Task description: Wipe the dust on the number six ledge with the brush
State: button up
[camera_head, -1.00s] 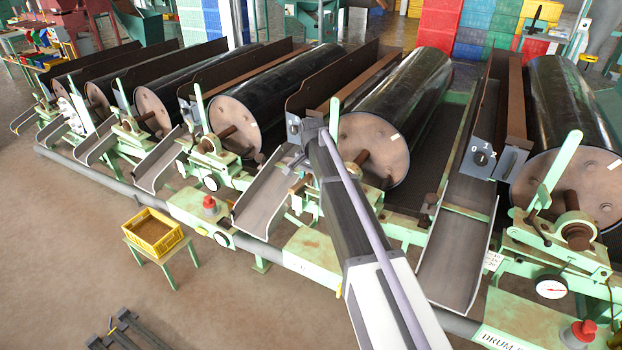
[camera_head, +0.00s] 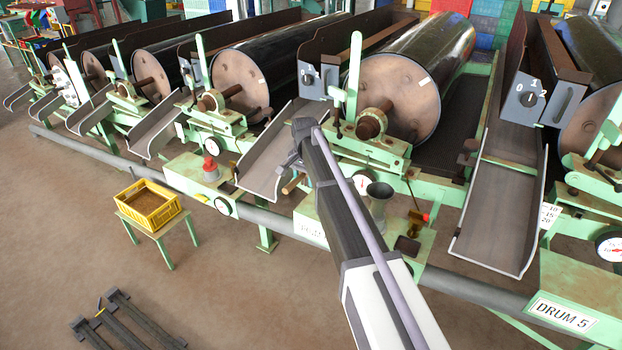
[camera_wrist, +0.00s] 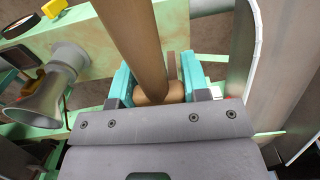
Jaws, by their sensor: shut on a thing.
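My gripper (camera_head: 292,163) is in the middle of the head view, low in front of a drum and beside a grey metal chute (camera_head: 275,165). In the wrist view its teal fingers (camera_wrist: 160,88) are shut around a brown wooden handle (camera_wrist: 132,35), which I take to be the brush's. A short bit of this handle shows below the gripper in the head view (camera_head: 293,184). The bristles are not visible. A plate reading "DRUM 5" (camera_head: 563,314) is at lower right. The plate left of it (camera_head: 311,229) is partly covered by my arm, and no number six or dust is readable.
A grey funnel-shaped cup (camera_head: 380,196) stands on the green frame right of my arm. Green levers (camera_head: 353,80) and a wide chute (camera_head: 500,200) stick out nearby. A yellow crate (camera_head: 150,221) sits on a green stand at left. Brown floor in front is mostly clear.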

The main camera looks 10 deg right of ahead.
jog(key=b, duration=0.3)
send_over(304, 213)
notch_tip(304, 213, down, 6)
notch_tip(304, 213, down, 5)
jog(key=b, duration=0.5)
jog(key=shift+w+f, duration=0.1)
jog(key=shift+f+b, duration=0.95)
jog(key=shift+b, duration=0.05)
